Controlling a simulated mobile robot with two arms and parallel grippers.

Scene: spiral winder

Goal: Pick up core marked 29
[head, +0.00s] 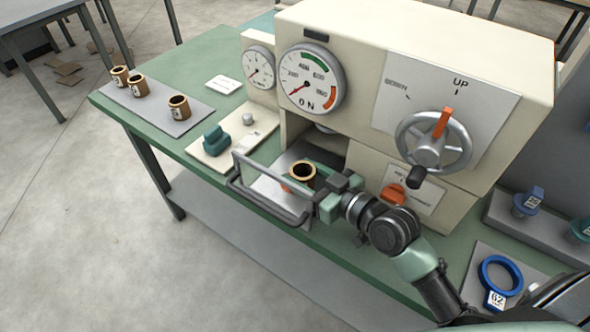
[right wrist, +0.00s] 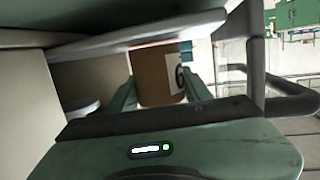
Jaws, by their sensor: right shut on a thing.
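A brown, ring-topped core (head: 302,172) stands in the opening of the cream machine, behind the clear guard with a grey handle (head: 268,205). My right gripper (head: 312,190) reaches in from the right and is shut on this core. In the right wrist view the core (right wrist: 158,75) is between the two green fingers (right wrist: 160,95). Its white label is partly cut off; one digit shows, like a 6 or an upside-down 9, so I cannot read the full number. Three similar cores (head: 179,107) stand on a grey mat at the left; their labels are too small to read.
The machine (head: 430,50) carries two dials and a handwheel (head: 433,142) marked UP. A control plate with a green knob (head: 215,138) lies left of the guard. A blue ring (head: 500,275) labelled 62 lies at the lower right. The guard's bars are close to my gripper.

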